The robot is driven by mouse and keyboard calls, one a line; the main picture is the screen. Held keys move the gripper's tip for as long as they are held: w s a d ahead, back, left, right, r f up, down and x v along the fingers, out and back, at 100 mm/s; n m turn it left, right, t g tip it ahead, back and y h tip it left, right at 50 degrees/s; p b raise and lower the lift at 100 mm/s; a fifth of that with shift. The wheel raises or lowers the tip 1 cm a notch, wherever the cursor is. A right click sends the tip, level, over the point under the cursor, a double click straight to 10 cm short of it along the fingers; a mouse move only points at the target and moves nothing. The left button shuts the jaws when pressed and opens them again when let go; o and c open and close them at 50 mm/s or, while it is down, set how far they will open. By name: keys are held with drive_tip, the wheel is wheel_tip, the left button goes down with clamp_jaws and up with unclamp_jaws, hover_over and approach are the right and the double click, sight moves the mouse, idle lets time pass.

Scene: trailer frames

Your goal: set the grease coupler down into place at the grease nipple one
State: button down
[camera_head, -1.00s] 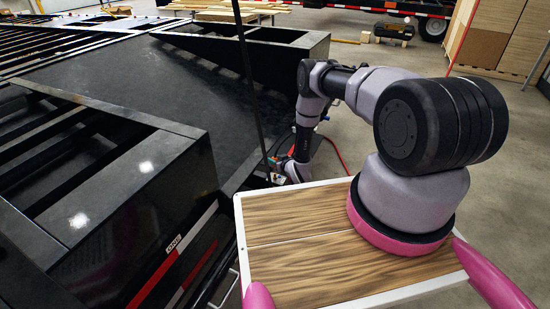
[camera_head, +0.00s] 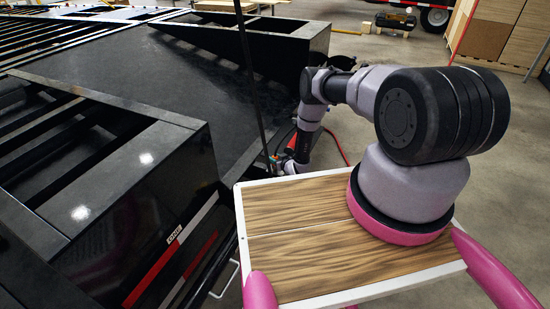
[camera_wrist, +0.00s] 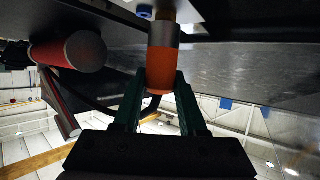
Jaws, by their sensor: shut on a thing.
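The grease coupler, a short cylinder with a grey metal upper part and an orange lower part (camera_wrist: 160,78), stands upright between the dark green fingers of my gripper (camera_wrist: 161,90) in the wrist view. My gripper is shut on its orange part. The coupler's upper end meets or overlaps a brass-coloured fitting (camera_wrist: 166,14) under a pale plate. I cannot tell whether they are joined. In the head view my arm reaches down beside the black trailer frame (camera_head: 165,85); the coupler cannot be made out there. A label reading ONE (camera_head: 174,236) is on the nearer frame's side.
A red cylinder with a grey end (camera_wrist: 75,50) lies left of the coupler in the wrist view. A dark beam (camera_wrist: 255,60) runs close on the right. My wood-topped tray is in front. Open concrete floor (camera_head: 385,48) lies beyond my arm.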

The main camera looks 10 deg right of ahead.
drive_tip(key=shift+c, duration=1.9)
unclamp_jaws()
drive_tip(key=shift+s, duration=0.1)
